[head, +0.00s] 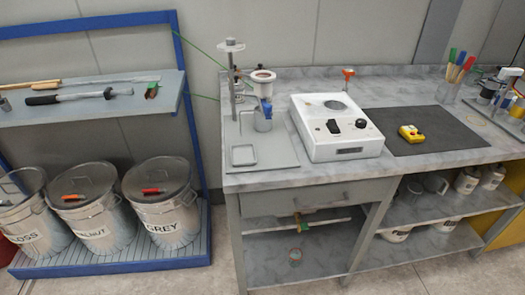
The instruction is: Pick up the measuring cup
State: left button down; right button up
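Two grey cup-like vessels stand on the upper shelf under the bench: one with a handle (437,184), and a darker one (409,190) to its left in the shade. Either may be the measuring cup; I cannot tell which. A small grey vessel (263,123) with a blue part stands on the bench top by the stand at left. Neither of my grippers is in view.
The bench (440,156) holds a white device (338,127), a dark mat (424,130) with a yellow gadget (411,133), and a pen holder (447,92). White jars (467,180) share the shelf. Labelled metal bins (165,212) stand left. The floor in front is free.

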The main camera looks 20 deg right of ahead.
aim_at(295, 254)
jog(key=k+l+z, duration=0.1)
jog(key=z, duration=0.8)
jog(key=i+l, duration=0.05)
jog(key=l, duration=0.05)
